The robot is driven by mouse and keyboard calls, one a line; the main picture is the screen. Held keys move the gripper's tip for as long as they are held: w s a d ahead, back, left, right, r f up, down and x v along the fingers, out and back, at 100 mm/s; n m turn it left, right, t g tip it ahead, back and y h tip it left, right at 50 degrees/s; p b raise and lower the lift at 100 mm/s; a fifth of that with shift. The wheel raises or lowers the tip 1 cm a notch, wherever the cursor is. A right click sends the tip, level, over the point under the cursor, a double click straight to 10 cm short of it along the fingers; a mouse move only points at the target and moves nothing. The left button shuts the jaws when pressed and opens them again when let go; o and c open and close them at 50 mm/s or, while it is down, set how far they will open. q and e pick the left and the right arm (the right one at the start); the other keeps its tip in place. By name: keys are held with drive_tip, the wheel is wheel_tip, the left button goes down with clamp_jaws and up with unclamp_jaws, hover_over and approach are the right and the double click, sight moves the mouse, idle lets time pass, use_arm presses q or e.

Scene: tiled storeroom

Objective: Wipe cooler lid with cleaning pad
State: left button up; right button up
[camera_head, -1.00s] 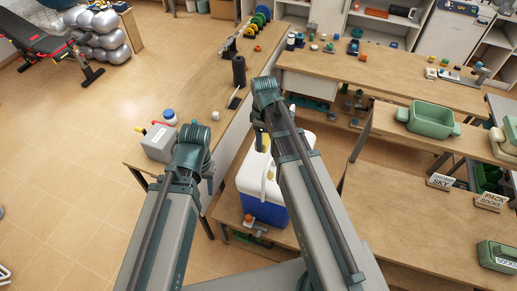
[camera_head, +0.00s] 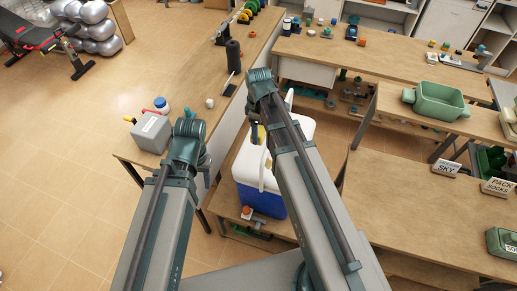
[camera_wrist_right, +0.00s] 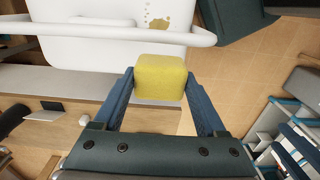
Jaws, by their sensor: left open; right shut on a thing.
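The cooler (camera_head: 262,201) has a blue body and a white lid (camera_head: 246,168), and stands on a low wooden surface, partly behind my right arm. In the right wrist view the lid (camera_wrist_right: 90,52) fills the upper part, with brownish-yellow spots (camera_wrist_right: 156,22) near the top and a white handle bar (camera_wrist_right: 70,28) across it. My right gripper (camera_wrist_right: 160,92) is shut on the yellow cleaning pad (camera_wrist_right: 160,78), which is over the lid's edge area; I cannot tell whether it touches. In the head view the right gripper (camera_head: 257,132) is above the cooler. My left gripper (camera_head: 205,170) is open, left of the cooler.
A grey box (camera_head: 152,132) and a white cup (camera_head: 209,103) are on the left bench. A green bin (camera_head: 437,100) stands on the right bench, above signs (camera_head: 445,168). An orange-topped item (camera_head: 246,211) lies before the cooler.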

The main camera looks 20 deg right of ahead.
wheel_tip(320, 180, down, 7)
drive_tip(key=b, duration=0.6)
drive_tip(key=shift+f, duration=0.2)
wheel_tip(320, 180, down, 6)
drive_tip(key=b, duration=0.6)
drive_tip(key=shift+f+b, duration=0.95)
drive_tip(key=shift+f, duration=0.05)
idle(0.3)
